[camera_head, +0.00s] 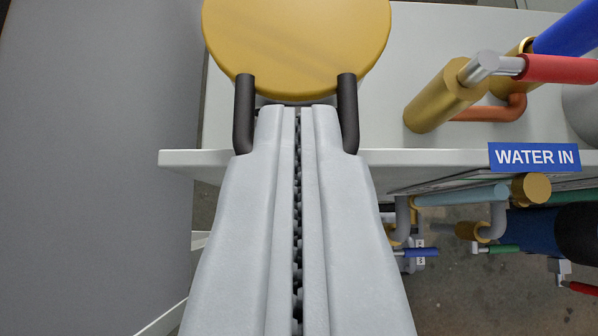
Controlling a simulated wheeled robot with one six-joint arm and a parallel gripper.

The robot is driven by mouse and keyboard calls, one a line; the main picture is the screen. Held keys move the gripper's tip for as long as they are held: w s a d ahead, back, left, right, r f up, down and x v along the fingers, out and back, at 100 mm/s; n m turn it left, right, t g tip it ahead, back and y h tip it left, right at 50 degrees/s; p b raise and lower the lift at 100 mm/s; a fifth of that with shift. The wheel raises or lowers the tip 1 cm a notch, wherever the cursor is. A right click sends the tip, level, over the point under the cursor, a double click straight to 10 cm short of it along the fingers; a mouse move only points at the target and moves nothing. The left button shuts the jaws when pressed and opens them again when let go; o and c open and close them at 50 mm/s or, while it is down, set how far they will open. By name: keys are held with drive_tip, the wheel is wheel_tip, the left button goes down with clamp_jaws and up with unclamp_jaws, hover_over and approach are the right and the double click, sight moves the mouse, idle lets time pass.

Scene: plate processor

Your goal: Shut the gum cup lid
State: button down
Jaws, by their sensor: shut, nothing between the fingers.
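The gum cup lid (297,45) looks to be the round gold-yellow disc at the top centre, its upper edge cut off by the frame. Two dark bars, one at the left (243,115) and one at the right (348,115), run from its near edge towards me. My gripper (297,107) is shut and empty, pointing away from me, with its tips between the dark bars at the disc's near edge. I cannot tell whether the tips touch the disc or bars. The cup under the disc is hidden, and how far the lid stands open cannot be told.
The white counter (445,20) has a near edge crossing below the lid. To the right are a brass cylinder (437,103), a red handle (560,69), a blue pipe (570,32) and a "WATER IN" label (534,157). More pipes hang below. A grey panel (95,160) fills the left.

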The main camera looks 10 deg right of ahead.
drive_tip(key=s+a+f, duration=0.2)
drive_tip(key=s+f, duration=0.2)
drive_tip(key=s, duration=0.5)
drive_tip(key=s+d+r+t, duration=0.2)
drive_tip(key=s+r, duration=0.4)
drive_tip(key=s, duration=0.3)
drive_tip(key=s+d+r+n+t+y, duration=0.1)
drive_tip(key=s+d+r+t, duration=0.1)
drive_tip(key=s+r, duration=0.5)
drive_tip(key=s+d+r+n+t+y, duration=0.1)
drive_tip(key=s+d+r+t, duration=0.1)
drive_tip(key=s+r, duration=0.5)
drive_tip(key=s+t, duration=0.1)
drive_tip(key=s, duration=0.5)
drive_tip(key=shift+s+t, duration=0.2)
drive_tip(key=shift+t, duration=0.1)
drive_tip(key=shift+s, duration=0.1)
